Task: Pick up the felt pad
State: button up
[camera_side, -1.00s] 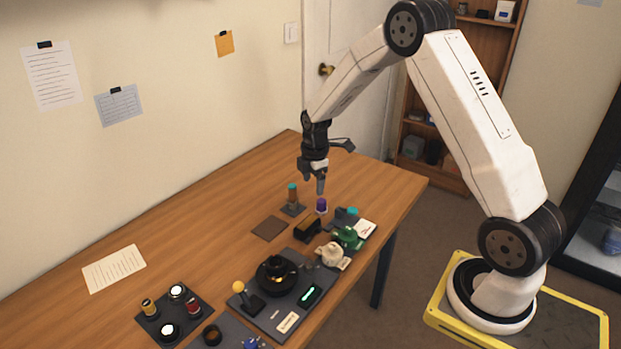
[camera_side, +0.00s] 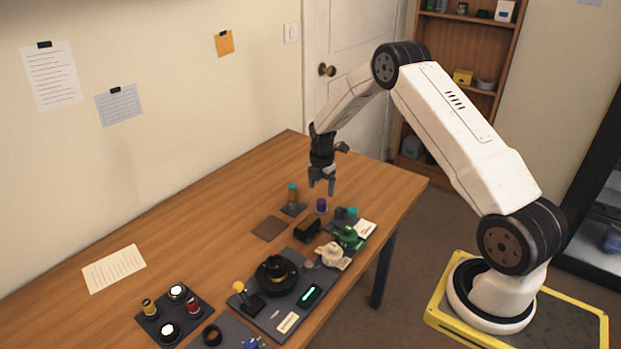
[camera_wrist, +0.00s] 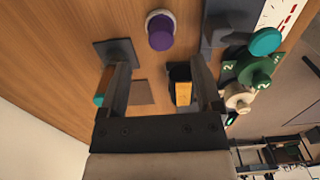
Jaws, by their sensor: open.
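A flat dark brown square (camera_side: 270,228), which looks like the felt pad, lies on the wooden table. In the wrist view the brown square (camera_wrist: 142,93) shows between the fingers, close to the left one. My gripper (camera_side: 322,187) is above the table, to the right of the square and higher than it. In the wrist view my gripper (camera_wrist: 160,68) has its two fingers wide apart with nothing held between them.
A teal-topped peg on a dark base (camera_side: 293,199) and a purple-topped cylinder (camera_side: 321,206) stand below my gripper. A dark block (camera_side: 307,229) sits right of the square. Green (camera_side: 348,238) and cream (camera_side: 332,255) parts stand nearer the front edge. Table left of the square is clear.

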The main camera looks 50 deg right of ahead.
aim_at(322, 201)
jog(key=shift+f, duration=0.4)
jog(key=shift+f, duration=0.1)
jog(key=shift+f, duration=2.5)
grip_shut()
